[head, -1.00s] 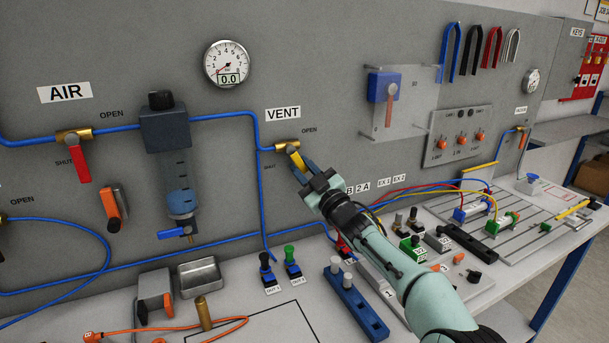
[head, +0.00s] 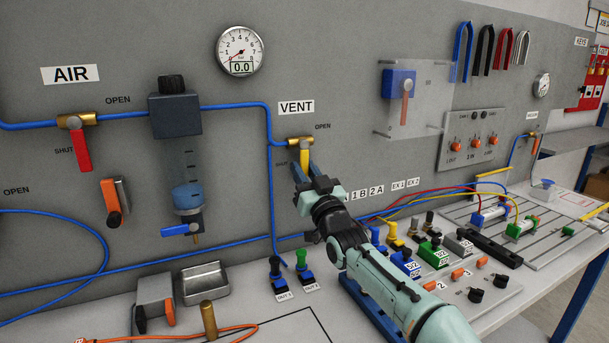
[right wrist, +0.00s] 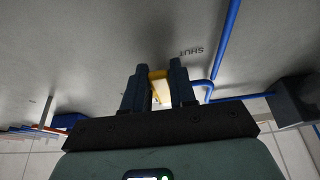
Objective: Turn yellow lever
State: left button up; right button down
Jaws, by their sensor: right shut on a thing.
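The yellow lever (head: 305,158) hangs from the brass valve (head: 298,142) under the VENT label on the grey panel. It points almost straight down, between the SHUT and OPEN markings. My right gripper (head: 304,172) reaches up from the lower right and is shut on the lower part of the yellow lever. In the right wrist view the yellow lever (right wrist: 158,88) shows between the two dark fingers of the gripper (right wrist: 156,75). The fingers hide part of the lever's lower end. My left gripper is not in view.
A blue hose (head: 271,190) runs down close to the left of the lever. The red AIR lever (head: 82,150) and a filter unit (head: 175,115) are further left. A clear guard (head: 430,90) stands out at the right. Switches and fittings crowd the bench below.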

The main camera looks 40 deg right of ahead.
jog(key=shift+s+r, duration=0.1)
jog(key=shift+r, duration=0.2)
jog(key=c, duration=1)
grip_release()
jog(key=shift+f, duration=0.15)
jog(key=shift+f, duration=0.1)
jog(key=shift+s+a+f, duration=0.2)
jog(key=shift+s+f, duration=0.05)
jog(key=shift+s, duration=0.2)
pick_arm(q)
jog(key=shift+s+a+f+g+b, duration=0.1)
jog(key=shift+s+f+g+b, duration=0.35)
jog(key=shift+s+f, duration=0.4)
pick_arm(e)
jog(key=v, duration=1.2)
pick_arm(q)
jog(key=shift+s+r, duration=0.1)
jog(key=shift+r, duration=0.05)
